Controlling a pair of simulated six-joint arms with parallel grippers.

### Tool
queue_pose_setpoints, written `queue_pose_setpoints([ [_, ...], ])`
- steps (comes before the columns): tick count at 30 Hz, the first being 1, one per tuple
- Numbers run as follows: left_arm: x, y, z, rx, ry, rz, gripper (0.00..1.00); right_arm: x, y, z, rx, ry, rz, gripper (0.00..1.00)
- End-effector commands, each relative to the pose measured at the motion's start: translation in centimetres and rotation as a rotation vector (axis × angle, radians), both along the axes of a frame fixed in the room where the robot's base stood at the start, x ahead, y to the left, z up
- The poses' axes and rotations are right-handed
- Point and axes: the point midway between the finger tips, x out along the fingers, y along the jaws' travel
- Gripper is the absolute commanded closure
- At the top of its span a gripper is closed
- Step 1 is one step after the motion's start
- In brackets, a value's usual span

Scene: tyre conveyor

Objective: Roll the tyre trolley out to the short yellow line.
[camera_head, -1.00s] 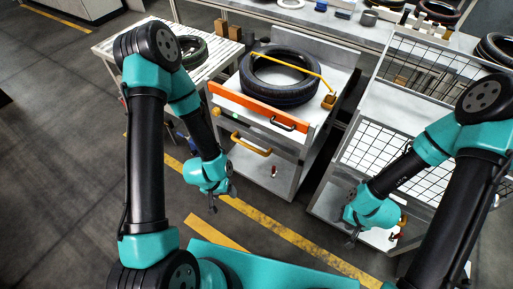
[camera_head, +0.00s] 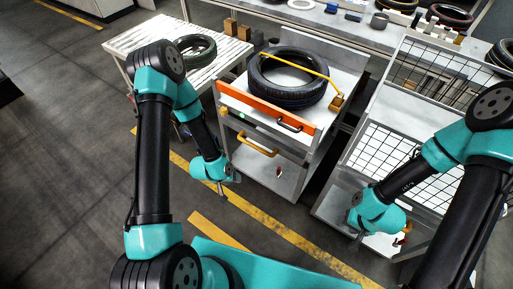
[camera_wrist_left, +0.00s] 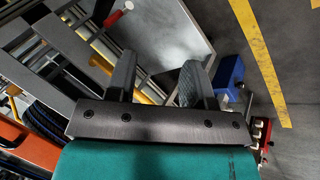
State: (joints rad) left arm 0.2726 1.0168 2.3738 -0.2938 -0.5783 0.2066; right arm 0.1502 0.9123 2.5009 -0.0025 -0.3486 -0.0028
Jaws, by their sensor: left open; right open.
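The tyre trolley (camera_head: 310,121) stands beyond my grippers, with a black tyre (camera_head: 290,98) lying flat on its top. It has an orange front panel (camera_head: 268,108) and a yellow handle (camera_head: 254,146) below that. The short yellow line (camera_head: 218,231) is on the floor in front of me, on the near side of a long yellow line (camera_head: 265,221). My left gripper (camera_head: 223,189) is in front and left of the handle, apart from it. In the left wrist view its fingers (camera_wrist_left: 157,80) are open with nothing between them. My right gripper (camera_head: 355,226) is right of the trolley, by a mesh rack; its fingers are small here.
A slatted white table (camera_head: 150,38) with another tyre (camera_head: 196,50) stands left of the trolley. The mesh rack (camera_head: 385,165) stands close on the right. A workbench runs behind. A blue box (camera_wrist_left: 228,76) shows in the left wrist view. The grey floor at left is clear.

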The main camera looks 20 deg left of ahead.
Motion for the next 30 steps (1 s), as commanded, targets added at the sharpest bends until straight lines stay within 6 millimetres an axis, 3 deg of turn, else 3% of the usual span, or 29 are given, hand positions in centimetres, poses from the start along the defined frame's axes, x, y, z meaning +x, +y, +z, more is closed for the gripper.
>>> queue_pose_setpoints([
  [1,1.5,0.6,-1.3,-0.033,-0.047,0.037,0.52,0.0,0.0,0.0,0.000,0.000,0.000,0.55],
  [6,6.5,2.2,-4.1,-0.193,-0.228,0.147,0.52,0.0,0.0,0.0,0.000,0.000,0.000,0.55],
  [12,10.0,4.0,-6.3,-0.444,-0.406,0.246,0.52,0.0,0.0,0.0,0.000,0.000,0.000,0.55],
  [17,10.8,5.4,-7.2,-0.684,-0.515,0.294,0.52,0.0,0.0,0.0,0.000,0.000,0.000,0.55],
  [24,9.2,7.0,-7.8,-1.020,-0.592,0.302,0.52,0.0,0.0,0.0,0.000,0.000,0.000,0.55],
  [30,8.5,7.3,-7.7,-1.108,-0.599,0.292,0.52,0.0,0.0,0.0,0.000,0.000,0.000,0.55],
])
